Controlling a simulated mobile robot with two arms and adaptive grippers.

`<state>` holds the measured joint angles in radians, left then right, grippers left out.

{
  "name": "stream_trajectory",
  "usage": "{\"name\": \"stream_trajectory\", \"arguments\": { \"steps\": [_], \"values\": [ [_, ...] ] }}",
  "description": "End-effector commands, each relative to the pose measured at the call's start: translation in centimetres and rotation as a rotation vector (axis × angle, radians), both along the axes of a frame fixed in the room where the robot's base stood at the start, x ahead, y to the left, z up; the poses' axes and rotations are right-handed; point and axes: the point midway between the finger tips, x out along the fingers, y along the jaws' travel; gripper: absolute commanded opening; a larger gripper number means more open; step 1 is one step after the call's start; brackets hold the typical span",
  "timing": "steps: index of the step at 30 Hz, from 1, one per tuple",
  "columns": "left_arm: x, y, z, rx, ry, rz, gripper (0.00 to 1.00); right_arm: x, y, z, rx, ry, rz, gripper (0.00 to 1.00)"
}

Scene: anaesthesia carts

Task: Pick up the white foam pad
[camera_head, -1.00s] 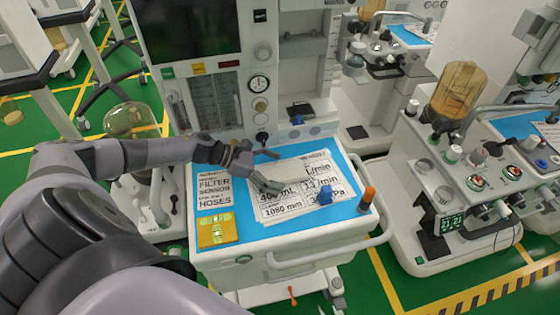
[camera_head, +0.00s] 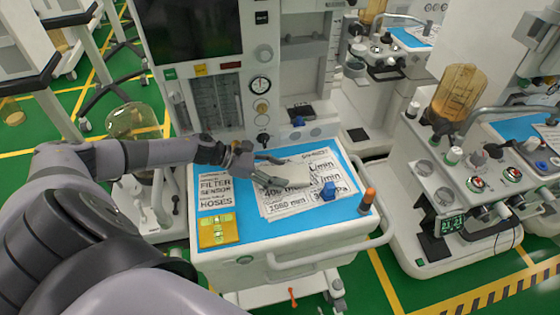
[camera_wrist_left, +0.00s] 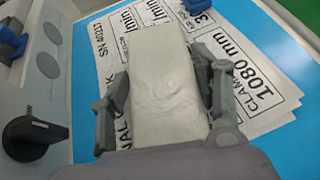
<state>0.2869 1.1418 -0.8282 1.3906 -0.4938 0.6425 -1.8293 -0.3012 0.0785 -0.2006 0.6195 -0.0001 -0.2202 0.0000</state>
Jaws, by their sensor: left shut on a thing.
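The white foam pad (camera_wrist_left: 165,80) is a pale slab between the two fingers of my left gripper (camera_wrist_left: 160,100) in the left wrist view, with a finger against each long side. In the head view my left gripper (camera_head: 270,172) is over the printed sheets on the blue cart top, and the pad (camera_head: 293,178) shows pale against the sheets beyond the fingers. The gripper is shut on the pad. I cannot tell how far the pad is above the sheets. My right gripper is not in view.
A rail (camera_head: 330,255) runs along the front. The machine's panel (camera_head: 225,95) stands behind. Another cart (camera_head: 455,180) is at right.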

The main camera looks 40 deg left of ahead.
Motion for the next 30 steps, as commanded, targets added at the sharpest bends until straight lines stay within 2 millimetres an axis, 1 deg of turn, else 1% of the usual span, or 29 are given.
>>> {"name": "stream_trajectory", "arguments": {
  "steps": [1,5,8,11,14,21,24,27,30],
  "values": [
    [-0.3,0.3,-0.7,0.015,0.007,0.004,0.39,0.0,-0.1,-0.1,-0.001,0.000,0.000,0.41],
    [-0.3,0.4,-0.6,0.017,0.006,0.004,0.39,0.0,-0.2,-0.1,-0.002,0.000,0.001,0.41],
    [-0.3,0.4,0.1,0.017,0.006,0.004,0.39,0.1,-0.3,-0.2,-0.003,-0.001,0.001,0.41],
    [-0.2,0.4,1.4,0.015,0.004,0.003,0.39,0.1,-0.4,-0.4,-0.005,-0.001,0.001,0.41],
    [-0.2,0.4,3.6,0.014,0.001,0.000,0.39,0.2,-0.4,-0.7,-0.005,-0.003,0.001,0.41],
    [-0.1,0.2,11.0,0.012,-0.003,-0.001,0.39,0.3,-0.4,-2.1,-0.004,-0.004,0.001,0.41],
    [-0.1,0.2,13.7,0.012,-0.002,0.000,0.39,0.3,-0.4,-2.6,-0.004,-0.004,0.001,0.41],
    [-0.1,0.1,16.0,0.009,-0.002,0.000,0.39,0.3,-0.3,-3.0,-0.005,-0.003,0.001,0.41],
    [-0.1,0.1,17.8,0.007,-0.001,0.002,0.39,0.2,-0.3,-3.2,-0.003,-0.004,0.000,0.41]
  ]
}}
